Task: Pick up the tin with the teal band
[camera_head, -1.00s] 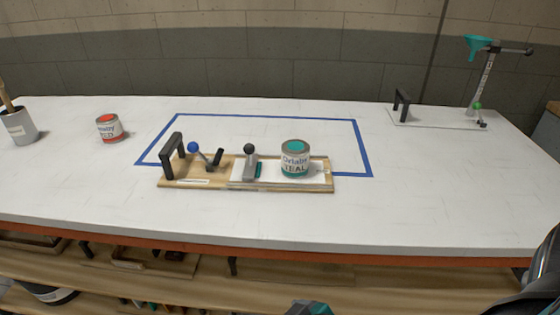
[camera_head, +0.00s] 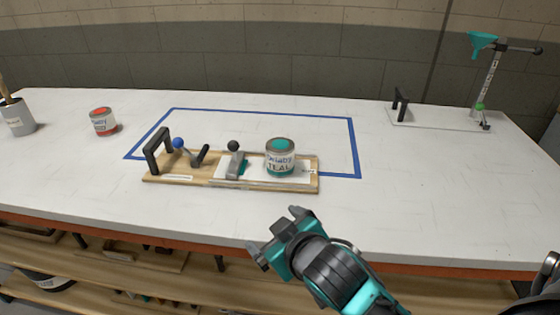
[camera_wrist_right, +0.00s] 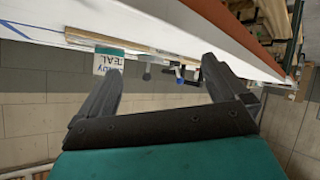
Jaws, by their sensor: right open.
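The tin with the teal band (camera_head: 280,158) stands upright on the right part of a wooden board fixture (camera_head: 165,177), with a teal top and a label reading TEAL. In the right wrist view, which is upside down, the tin (camera_wrist_right: 110,60) shows beyond the left-hand finger, partly cut off by it. My right gripper (camera_head: 274,232) is at the table's front edge, nearer the camera than the tin and apart from it. Its two fingers (camera_wrist_right: 160,78) are spread with nothing between them. My left gripper is not in view.
The fixture has a black handle (camera_head: 158,150), a blue-knobbed lever (camera_head: 179,144) and a grey clamp with a black knob (camera_head: 234,160) left of the tin. A red tin (camera_head: 103,122) and a grey pot (camera_head: 18,118) stand left.

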